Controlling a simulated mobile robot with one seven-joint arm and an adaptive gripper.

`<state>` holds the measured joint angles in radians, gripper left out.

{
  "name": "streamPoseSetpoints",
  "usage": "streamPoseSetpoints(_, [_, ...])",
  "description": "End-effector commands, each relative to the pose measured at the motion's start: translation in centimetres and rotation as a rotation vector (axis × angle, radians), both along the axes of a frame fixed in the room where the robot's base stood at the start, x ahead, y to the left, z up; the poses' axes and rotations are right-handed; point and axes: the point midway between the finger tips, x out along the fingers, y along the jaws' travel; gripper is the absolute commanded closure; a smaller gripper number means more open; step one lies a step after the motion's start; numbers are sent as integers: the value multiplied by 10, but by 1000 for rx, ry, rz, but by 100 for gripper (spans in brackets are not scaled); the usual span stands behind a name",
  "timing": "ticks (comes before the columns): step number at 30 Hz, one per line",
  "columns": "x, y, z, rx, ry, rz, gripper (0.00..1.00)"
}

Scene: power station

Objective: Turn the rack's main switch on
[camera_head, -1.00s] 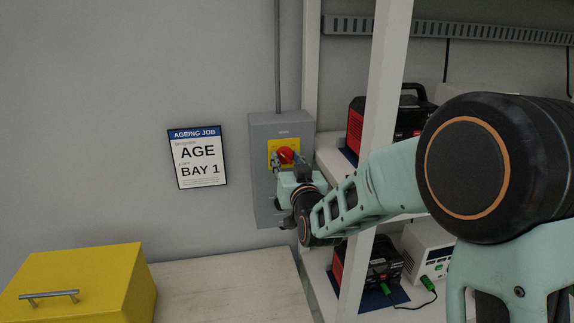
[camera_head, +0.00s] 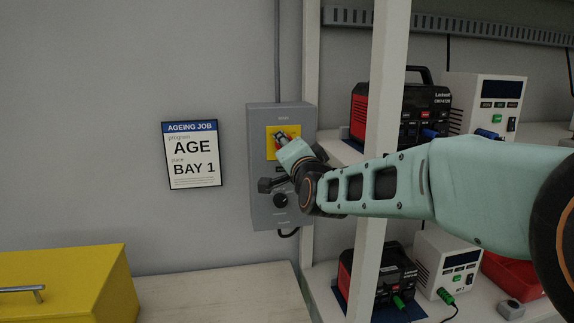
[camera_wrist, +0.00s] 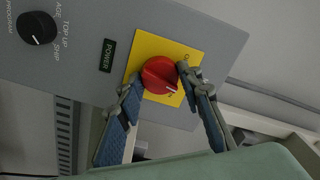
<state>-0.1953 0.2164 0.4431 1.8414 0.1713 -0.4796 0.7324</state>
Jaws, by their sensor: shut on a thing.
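The main switch is a red round knob (camera_wrist: 159,75) on a yellow plate (camera_wrist: 146,50), beside a black POWER label (camera_wrist: 107,55) in the wrist view. A pale mark shows on the knob's lower right edge, and a small "O" is printed on the plate. In the head view the yellow plate (camera_head: 271,147) sits high on a grey wall box (camera_head: 260,195). My gripper (camera_wrist: 157,85) has one finger on each side of the knob and is shut on it. In the head view my gripper (camera_head: 286,143) largely hides the knob.
A black program knob (camera_wrist: 37,27) is on the same box. The rack's white post (camera_head: 385,90) stands close to my arm. Its shelves hold black-and-red units (camera_head: 365,120) and white units (camera_head: 490,100). A yellow case (camera_head: 75,285) stands lower left. An AGEING JOB sign (camera_head: 192,155) hangs left.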

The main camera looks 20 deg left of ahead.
Motion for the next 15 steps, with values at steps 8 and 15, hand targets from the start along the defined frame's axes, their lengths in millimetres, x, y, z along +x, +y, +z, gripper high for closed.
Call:
streamPoseSetpoints(8, [0,-1,-5,221,130,0,91])
streamPoseSetpoints(15, [0,0,-4,374,225,0,91])
